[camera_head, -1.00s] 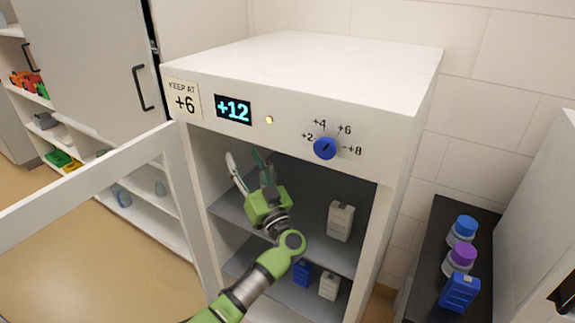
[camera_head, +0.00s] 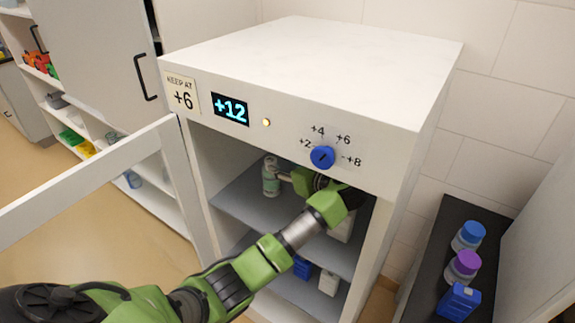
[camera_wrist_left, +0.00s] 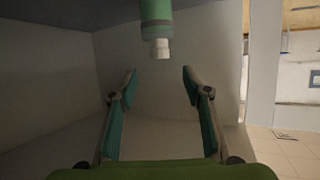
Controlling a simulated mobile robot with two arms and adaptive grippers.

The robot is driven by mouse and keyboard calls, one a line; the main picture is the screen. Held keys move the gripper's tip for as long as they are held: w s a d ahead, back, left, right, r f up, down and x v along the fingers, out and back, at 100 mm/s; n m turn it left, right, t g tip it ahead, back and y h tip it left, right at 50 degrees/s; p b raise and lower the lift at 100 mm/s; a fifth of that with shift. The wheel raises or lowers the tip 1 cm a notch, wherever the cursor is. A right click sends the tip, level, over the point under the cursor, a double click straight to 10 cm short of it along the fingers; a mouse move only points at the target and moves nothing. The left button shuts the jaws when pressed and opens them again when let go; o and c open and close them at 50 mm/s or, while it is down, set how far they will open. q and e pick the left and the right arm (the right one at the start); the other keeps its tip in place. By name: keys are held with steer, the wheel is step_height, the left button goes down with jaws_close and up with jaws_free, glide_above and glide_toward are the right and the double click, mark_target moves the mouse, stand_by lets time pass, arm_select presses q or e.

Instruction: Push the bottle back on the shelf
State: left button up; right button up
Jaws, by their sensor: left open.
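The bottle (camera_head: 270,177), pale with a green band, stands upright on the upper shelf (camera_head: 235,205) inside the open white cabinet. My left gripper (camera_head: 286,177) is inside the cabinet to the right of the bottle, its fingers pointing left at it. In the left wrist view the open fingers (camera_wrist_left: 158,76) are empty. The bottle (camera_wrist_left: 156,22) shows there at the top, green with a white cap end, roughly in line with the gap between the fingers. The head view does not show clearly whether they touch. My right gripper is not in view.
A white jug (camera_head: 342,225) on the same shelf is partly hidden behind my left arm. A blue bottle (camera_head: 302,267) and a white one (camera_head: 328,283) stand on the lower shelf. The cabinet door (camera_head: 90,170) is open at left. A blue knob (camera_head: 322,157) sits above.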

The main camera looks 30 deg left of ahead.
mark_target(272, 161)
arm_select(q)
steer(key=shift+p+x, duration=0.5)
steer(key=shift+x, duration=3.3)
steer(key=shift+w, duration=0.1)
jaws_close()
